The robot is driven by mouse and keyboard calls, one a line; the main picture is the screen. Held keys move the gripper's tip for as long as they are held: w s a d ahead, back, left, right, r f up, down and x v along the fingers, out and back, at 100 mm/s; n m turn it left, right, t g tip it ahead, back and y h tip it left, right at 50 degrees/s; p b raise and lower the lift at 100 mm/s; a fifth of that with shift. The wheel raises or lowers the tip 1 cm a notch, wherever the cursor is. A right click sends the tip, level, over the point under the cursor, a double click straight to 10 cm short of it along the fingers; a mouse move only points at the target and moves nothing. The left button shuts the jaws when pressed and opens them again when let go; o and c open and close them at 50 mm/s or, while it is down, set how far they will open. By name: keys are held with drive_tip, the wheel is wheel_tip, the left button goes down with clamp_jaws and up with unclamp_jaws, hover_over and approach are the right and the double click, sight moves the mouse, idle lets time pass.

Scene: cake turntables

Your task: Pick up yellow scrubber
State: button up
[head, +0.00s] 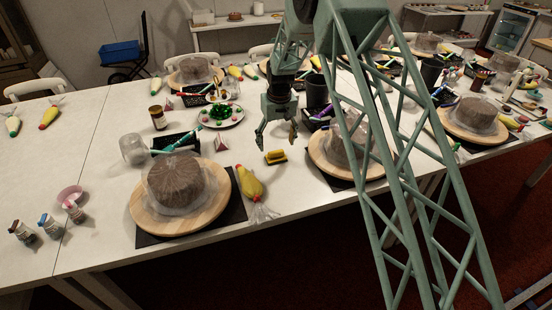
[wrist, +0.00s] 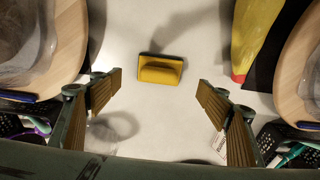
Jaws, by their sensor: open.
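The yellow scrubber (head: 276,157) lies on the white table between two cake turntables in the head view. It is a small yellow block with a dark base. In the wrist view the scrubber (wrist: 160,70) lies near the upper middle, just beyond the fingertips and midway between them. My gripper (head: 276,140) hangs above the table over the scrubber, fingers pointing down. In the wrist view my gripper (wrist: 156,90) is open, with its two ribbed fingers wide apart and nothing between them.
A wrapped cake on a wooden turntable (head: 141,213) stands left, another turntable (head: 318,158) right. A yellow-and-red piping bag (head: 249,183) lies left of the scrubber. A plate of sweets (head: 239,121) and black baskets (head: 166,144) stand behind. Table around the scrubber is clear.

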sight(276, 152)
drive_tip(key=shift+w+f, duration=0.1)
drive_tip(key=shift+f, duration=0.85)
drive_tip(key=shift+w+a+f+b, duration=0.1)
drive_tip(key=shift+w+f+b, duration=0.1)
drive_tip(key=shift+f, duration=0.65)
drive_tip(key=shift+w+f+b, duration=0.1)
drive_tip(key=shift+f+b, duration=0.05)
drive_tip(key=shift+f, duration=0.75)
drive_tip(key=shift+w+a+f+b, duration=0.1)
drive_tip(key=shift+f+b, duration=0.1)
drive_tip(key=shift+f, duration=0.65)
drive_tip(key=shift+c, duration=0.2)
drive_tip(key=c, duration=0.9)
drive_tip(key=shift+c, duration=0.6)
drive_tip(key=shift+r, duration=0.15)
drive_tip(key=shift+c, duration=0.5)
